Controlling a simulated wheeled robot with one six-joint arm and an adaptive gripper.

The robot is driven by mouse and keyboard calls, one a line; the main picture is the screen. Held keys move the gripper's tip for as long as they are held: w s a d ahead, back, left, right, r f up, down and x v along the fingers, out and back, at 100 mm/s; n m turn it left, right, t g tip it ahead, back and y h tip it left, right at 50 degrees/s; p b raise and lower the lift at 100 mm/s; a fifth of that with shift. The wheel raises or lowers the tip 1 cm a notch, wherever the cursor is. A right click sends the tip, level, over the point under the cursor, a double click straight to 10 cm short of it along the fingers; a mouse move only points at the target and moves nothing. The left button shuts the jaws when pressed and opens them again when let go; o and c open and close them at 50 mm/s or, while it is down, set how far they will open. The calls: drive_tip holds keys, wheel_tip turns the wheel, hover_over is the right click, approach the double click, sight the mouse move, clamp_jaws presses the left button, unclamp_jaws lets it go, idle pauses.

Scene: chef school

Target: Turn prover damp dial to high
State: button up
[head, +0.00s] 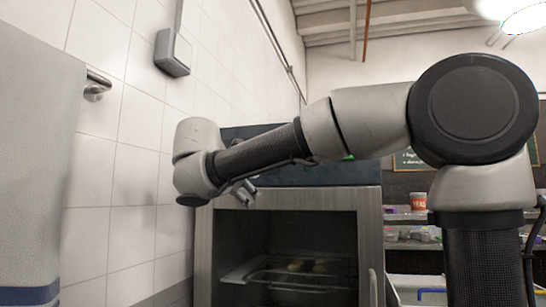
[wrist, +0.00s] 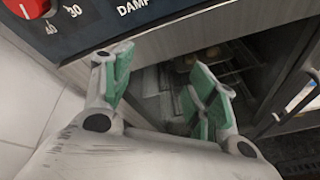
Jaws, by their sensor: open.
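The prover (head: 205,250) is a metal-framed cabinet with a dark control panel (head: 335,174) on top, partly hidden behind my arm in the head view. In the wrist view the panel (wrist: 90,25) shows the lettering "DAMP" at the top edge; the damp dial itself is not visible. A red dial (wrist: 28,7) with the numbers 40 and 30 shows at the top left corner, cut off. My gripper (wrist: 163,88) is open and empty, its green-padded fingers apart, below the panel in the picture. In the head view my gripper (head: 245,192) hangs in front of the panel's left part.
The prover's inside shows wire racks (head: 300,275) with some pale items. A tiled wall (head: 125,180) runs close on the left, with a rail bracket (head: 96,86) and a hanging cloth (head: 35,160). Shelves (head: 410,247) with containers stand behind on the right.

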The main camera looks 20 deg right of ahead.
wheel_tip(320, 180, up, 10)
drive_tip(key=d+r+n+t+h, duration=0.1)
drive_tip(key=d+n+t+h, duration=0.1)
drive_tip(key=n+t, duration=0.15)
drive_tip(key=w+d+n, duration=0.1)
drive_tip(key=w+d, duration=0.3)
drive_tip(key=w, duration=0.1)
drive_tip(key=shift+w+f+g+h, duration=0.2)
drive_tip(key=shift+w+g+h, duration=0.1)
drive_tip(key=shift+g+h, duration=0.15)
drive_tip(key=shift+c, duration=0.2)
drive_tip(key=c, duration=1)
